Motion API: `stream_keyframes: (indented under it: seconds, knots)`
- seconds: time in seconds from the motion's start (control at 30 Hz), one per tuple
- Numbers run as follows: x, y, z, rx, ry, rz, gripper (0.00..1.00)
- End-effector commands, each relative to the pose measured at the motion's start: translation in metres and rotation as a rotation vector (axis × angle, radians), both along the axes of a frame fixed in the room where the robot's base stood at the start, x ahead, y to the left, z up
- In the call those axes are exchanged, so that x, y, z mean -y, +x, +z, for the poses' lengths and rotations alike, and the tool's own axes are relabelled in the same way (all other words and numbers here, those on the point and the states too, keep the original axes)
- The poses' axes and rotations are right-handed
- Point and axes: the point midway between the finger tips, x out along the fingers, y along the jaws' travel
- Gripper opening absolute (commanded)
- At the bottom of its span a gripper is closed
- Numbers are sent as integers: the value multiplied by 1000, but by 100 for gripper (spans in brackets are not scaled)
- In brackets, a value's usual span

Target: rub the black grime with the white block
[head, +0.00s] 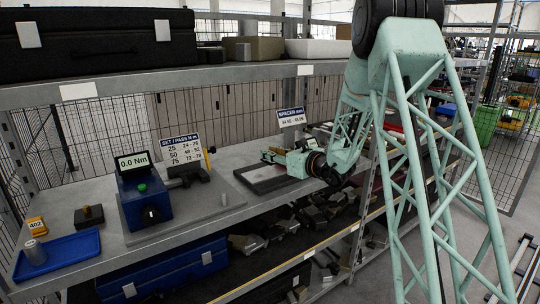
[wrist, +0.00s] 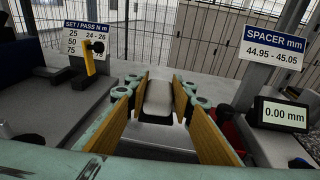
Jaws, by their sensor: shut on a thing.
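The white block (wrist: 158,98) sits between the two yellow-padded fingers of my gripper (wrist: 161,82) in the wrist view. My gripper is shut on it. In the head view my gripper (head: 276,155) is low over the far part of a flat framed plate (head: 243,172) on the bench. A dark patch (head: 272,181) covers much of that plate and may be the black grime. I cannot tell whether the block touches the plate. The block is not clearly visible in the head view, and the fingers hide most of the plate in the wrist view.
A blue torque tester (head: 146,205) and its sign (head: 181,150) stand left of the plate. A spacer sign (wrist: 272,47) and a gauge display (wrist: 283,115) are on the right in the wrist view. A blue tray (head: 60,255) lies at the bench's left end. A shelf (head: 230,72) hangs above.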

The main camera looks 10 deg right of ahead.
Motion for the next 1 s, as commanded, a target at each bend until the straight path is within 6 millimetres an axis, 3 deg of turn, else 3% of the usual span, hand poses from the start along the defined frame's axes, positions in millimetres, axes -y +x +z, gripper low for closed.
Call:
stream_keyframes:
  seconds: [0.4,1.0]
  knots:
    - [0,0,23,0,-1,0,10]
    - [0,0,24,0,0,0,10]
